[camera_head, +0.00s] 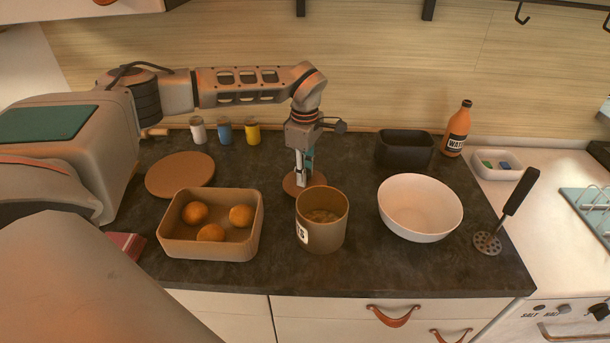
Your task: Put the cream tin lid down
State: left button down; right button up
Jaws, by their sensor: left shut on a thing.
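The tin lid, a flat round brownish disc (291,186), is behind the open tin at the middle of the counter. My left gripper (303,175) points straight down and is shut on the lid from above. The lid looks level and at or just over the counter; I cannot tell whether it touches. The open tan tin (334,233) stands upright in front of it, with a white label and some contents inside. My right gripper is not in view.
A tan tray (211,250) with oranges and a round brown board (180,174) are left. A white bowl (420,206), black container (404,150), orange bottle (456,131) and masher (508,208) are right. Small jars (225,132) stand behind. Dark counter (350,160) is bare near the lid.

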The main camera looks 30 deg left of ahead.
pick_arm(q)
jog(key=shift+f, duration=0.5)
jog(key=shift+f, duration=0.1)
jog(key=c, duration=1.8)
grip_release()
jog(key=shift+f, duration=0.1)
jog(key=shift+o, duration=0.2)
notch_tip(320, 180, up, 12)
jog(key=shift+r+b, duration=0.2)
jog(key=shift+b, duration=0.1)
jog(key=shift+s+f, duration=0.1)
jog(key=shift+s, duration=0.05)
